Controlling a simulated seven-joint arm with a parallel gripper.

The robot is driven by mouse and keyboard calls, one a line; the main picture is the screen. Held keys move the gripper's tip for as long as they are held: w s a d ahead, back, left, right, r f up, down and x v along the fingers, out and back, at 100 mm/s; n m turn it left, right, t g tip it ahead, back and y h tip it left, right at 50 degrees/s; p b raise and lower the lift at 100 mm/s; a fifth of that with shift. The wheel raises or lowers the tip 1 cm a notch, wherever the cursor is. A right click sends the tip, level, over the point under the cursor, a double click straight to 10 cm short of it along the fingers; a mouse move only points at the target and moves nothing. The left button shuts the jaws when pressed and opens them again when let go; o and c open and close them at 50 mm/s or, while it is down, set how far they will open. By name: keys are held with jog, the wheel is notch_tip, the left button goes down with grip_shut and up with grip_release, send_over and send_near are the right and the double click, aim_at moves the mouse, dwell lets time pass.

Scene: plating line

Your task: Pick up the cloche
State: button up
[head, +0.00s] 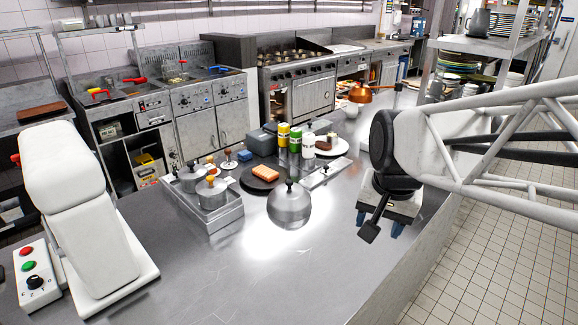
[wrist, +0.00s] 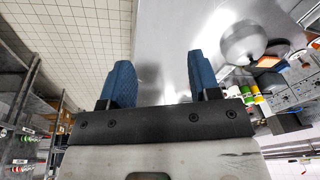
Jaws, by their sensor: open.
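The cloche (head: 290,208) is a shiny silver dome with a dark knob on top. It stands on the steel counter in the middle of the head view, in front of a dark plate. In the wrist view the cloche (wrist: 242,42) is at the upper right, outside the space between my fingers. My gripper (head: 380,225) is to the right of the cloche, near the counter's right edge, and apart from it. In the wrist view its two blue fingers (wrist: 158,70) are spread, with nothing between them.
The dark plate (head: 249,184) with an orange piece of food is just behind the cloche. A steel tray (head: 214,222) with lidded pots stands left. Bottles (head: 295,140) and a white plate (head: 341,148) are behind. The counter's front (head: 270,285) is clear.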

jog(key=w+a+m+g, duration=0.1)
jog(key=w+a+m, duration=0.25)
jog(key=w, duration=0.65)
jog(key=w+a+m, duration=0.3)
jog(key=w+m, duration=0.1)
jog(key=w, duration=0.6)
jog(key=m+g+y, duration=0.1)
jog(key=m, duration=0.7)
send_over(289, 181)
jog(key=d, duration=0.1)
notch_tip(289, 181, down, 9)
jog(key=shift+d, duration=0.1)
jog(key=shift+f, duration=1.25)
jog(key=shift+a+f, duration=0.2)
jog(key=shift+f, duration=0.65)
jog(key=shift+a+f, duration=0.15)
jog(key=shift+f, duration=0.75)
jog(key=shift+a+f, duration=0.2)
jog(key=shift+f, duration=0.65)
